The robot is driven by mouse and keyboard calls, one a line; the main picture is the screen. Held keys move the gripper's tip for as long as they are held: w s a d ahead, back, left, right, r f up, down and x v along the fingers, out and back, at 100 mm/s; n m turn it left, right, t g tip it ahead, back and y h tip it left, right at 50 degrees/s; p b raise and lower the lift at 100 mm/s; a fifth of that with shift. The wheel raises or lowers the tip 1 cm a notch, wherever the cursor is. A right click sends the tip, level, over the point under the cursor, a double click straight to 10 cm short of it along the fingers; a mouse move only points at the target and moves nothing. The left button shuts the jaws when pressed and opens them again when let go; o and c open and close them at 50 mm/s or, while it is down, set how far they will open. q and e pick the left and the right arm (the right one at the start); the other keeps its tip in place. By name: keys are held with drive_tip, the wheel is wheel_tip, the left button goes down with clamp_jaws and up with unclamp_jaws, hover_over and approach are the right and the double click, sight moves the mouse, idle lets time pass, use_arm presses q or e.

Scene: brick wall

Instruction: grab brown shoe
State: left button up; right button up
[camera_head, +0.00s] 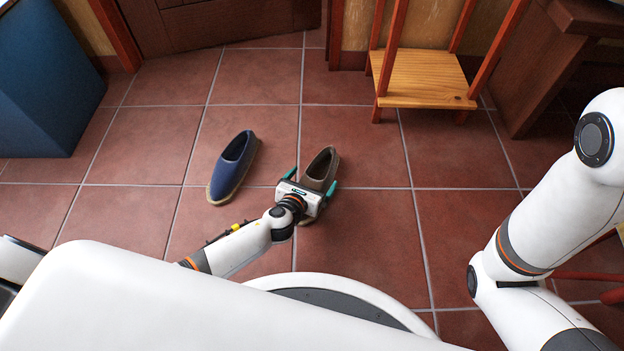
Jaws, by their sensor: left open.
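A brown shoe (320,167) lies on the tiled floor near the middle of the head view. Its near end is hidden under my left gripper. A blue shoe (234,165) with a tan sole lies to its left, apart from it. My left gripper (312,178) is open above the brown shoe, with one teal-tipped finger on each side of it. I cannot tell whether the fingers touch the shoe. My right arm shows at the right edge, but its gripper is out of the picture.
A wooden stand (425,78) with red-brown legs is at the back right. A dark wooden table (545,60) is at the far right. A blue box-like object (45,90) stands at the left. The red tiled floor around the shoes is clear.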

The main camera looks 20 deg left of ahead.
use_arm(q)
drive_tip(key=shift+r, duration=0.1)
drive_tip(key=c, duration=1.1)
